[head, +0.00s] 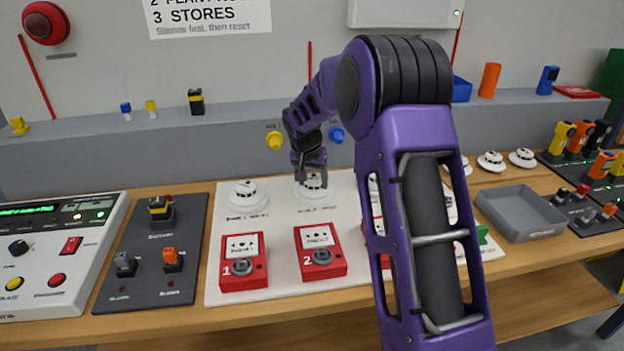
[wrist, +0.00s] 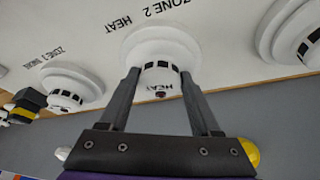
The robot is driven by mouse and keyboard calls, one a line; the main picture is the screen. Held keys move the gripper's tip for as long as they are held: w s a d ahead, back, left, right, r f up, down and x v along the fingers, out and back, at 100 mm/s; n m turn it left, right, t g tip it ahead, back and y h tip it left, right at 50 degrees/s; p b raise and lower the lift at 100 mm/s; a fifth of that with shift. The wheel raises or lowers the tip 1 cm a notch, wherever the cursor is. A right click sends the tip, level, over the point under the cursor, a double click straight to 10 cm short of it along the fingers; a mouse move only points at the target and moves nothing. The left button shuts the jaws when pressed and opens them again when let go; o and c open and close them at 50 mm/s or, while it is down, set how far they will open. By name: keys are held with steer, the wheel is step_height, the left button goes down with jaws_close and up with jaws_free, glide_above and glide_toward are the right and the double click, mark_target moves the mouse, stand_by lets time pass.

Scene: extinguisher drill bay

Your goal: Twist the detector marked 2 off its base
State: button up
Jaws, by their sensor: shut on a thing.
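The zone 2 heat detector (wrist: 160,70) is a white round unit with dark slots and a small red spot. It sits on its white base (wrist: 158,40), beside the printed label "ZONE 2 HEAT". In the head view the detector (head: 314,181) is the second from the left on the white board, partly covered by my gripper. My gripper (wrist: 161,82) is shut on this detector, with one finger on each side of it. In the head view my gripper (head: 311,172) reaches down onto it from above.
Another detector (head: 245,190) stands to the left on the white board (head: 285,275). Red call points marked 1 (head: 243,270) and 2 (head: 320,258) lie in front. A grey tray (head: 520,212) is at right. A grey ledge (head: 70,138) runs behind.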

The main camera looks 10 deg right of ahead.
steer(key=shift+n, duration=0.4)
steer(key=shift+d+n+y+p, duration=0.15)
steer(key=shift+n+y+p, duration=0.4)
steer(key=shift+n, duration=0.35)
steer(key=shift+r, duration=0.25)
steer(key=shift+r+p, duration=1.8)
steer(key=shift+r, duration=0.95)
